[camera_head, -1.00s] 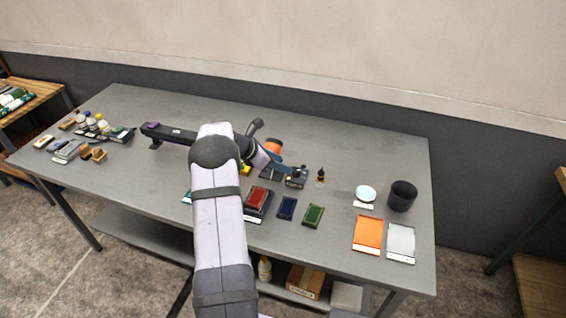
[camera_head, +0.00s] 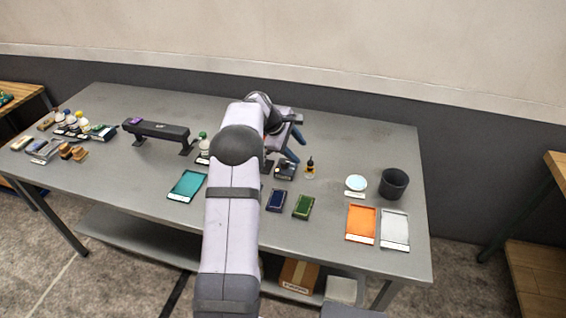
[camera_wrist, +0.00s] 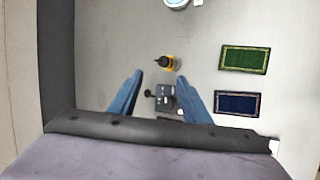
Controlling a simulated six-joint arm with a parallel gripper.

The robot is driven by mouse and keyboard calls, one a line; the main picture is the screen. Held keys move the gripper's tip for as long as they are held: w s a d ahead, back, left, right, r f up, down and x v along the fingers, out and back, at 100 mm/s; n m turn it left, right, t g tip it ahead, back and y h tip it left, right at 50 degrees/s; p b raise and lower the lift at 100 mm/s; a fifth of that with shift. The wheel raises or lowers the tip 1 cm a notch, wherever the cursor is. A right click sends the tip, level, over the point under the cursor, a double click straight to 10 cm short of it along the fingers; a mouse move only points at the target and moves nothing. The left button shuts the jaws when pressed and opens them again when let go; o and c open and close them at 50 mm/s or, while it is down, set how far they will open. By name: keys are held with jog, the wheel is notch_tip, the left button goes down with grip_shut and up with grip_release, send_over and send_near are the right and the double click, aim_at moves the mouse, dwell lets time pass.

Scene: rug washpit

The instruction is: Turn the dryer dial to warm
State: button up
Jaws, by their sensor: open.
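A small dark box (camera_head: 286,169) with a light label stands near the middle of the table. It seems to be the dryer control. In the wrist view the box (camera_wrist: 166,98) shows a dark knob or lever on its left side. Its dial setting is too small to read. My gripper (camera_head: 294,148) is above and just behind the box in the head view. In the wrist view my gripper (camera_wrist: 160,77) has its two blue fingers apart, with the box between them and nothing held. Whether the fingers touch the box cannot be told.
Blue (camera_head: 276,200) and green (camera_head: 303,206) rug samples lie in front. A long black stand (camera_head: 155,132) is at left.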

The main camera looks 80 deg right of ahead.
aim_at(284, 162)
jog(key=w+m+t, duration=0.1)
jog(key=w+m, duration=0.1)
jog(key=m, duration=0.4)
jog(key=w+m+t, duration=0.1)
jog(key=m, duration=0.6)
jog(key=w+a+m+y, duration=0.1)
jog(key=w+m, duration=0.1)
jog(key=m, duration=0.4)
jog(key=shift+w+f+m+t, duration=0.25)
jog(key=shift+w+m+t, duration=0.05)
jog(key=shift+w+t, duration=0.1)
jog(key=shift+s+d+f, duration=0.1)
jog(key=shift+p+x, duration=1.45)
jog(key=shift+x, duration=2.1)
jog(key=c, duration=1)
jog(key=shift+f, duration=0.1)
jog(key=shift+c, duration=0.2)
